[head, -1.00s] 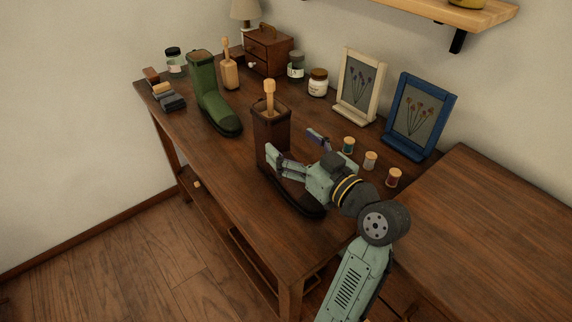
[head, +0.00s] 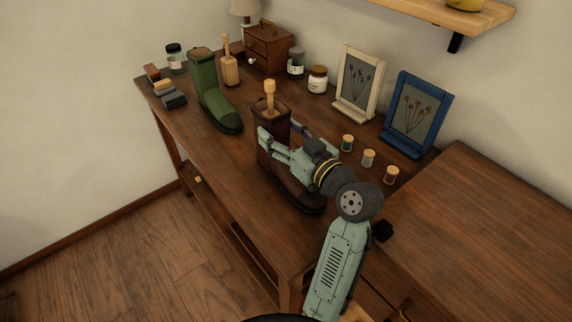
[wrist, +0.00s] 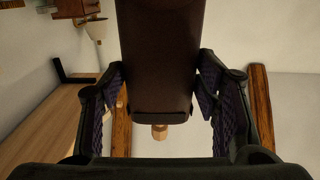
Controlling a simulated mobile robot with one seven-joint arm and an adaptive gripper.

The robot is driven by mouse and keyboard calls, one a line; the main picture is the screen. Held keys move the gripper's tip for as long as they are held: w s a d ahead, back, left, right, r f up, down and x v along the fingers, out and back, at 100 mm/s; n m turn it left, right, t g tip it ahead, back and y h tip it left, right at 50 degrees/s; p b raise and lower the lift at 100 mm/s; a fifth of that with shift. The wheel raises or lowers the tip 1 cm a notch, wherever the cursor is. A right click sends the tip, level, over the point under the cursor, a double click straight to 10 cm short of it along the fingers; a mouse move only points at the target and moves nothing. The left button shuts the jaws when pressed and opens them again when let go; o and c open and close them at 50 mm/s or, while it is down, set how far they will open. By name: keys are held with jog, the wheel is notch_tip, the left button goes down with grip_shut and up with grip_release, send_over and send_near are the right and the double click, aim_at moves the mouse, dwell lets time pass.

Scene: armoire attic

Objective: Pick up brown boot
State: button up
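The brown boot (head: 270,118) stands upright on the wooden table, its dark sole and toe pointing toward the front right. A wooden-handled tool (head: 269,90) sticks up out of its shaft. My gripper (head: 280,132) is at the boot's shaft, with one finger on each side. In the wrist view the boot shaft (wrist: 160,60) lies between the two finger pads (wrist: 160,95). Narrow gaps seem to show beside the shaft there, so the fingers look open around it. The lower boot is partly hidden behind my gripper in the head view.
A green boot (head: 207,88) stands to the left with a wooden tool (head: 229,68) behind it. Several thread spools (head: 368,158) and two picture frames (head: 357,84) are on the right. Jars (head: 318,80) and a small drawer box (head: 268,48) stand at the back.

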grip_shut()
dwell(0.5)
jog(key=shift+r, duration=0.15)
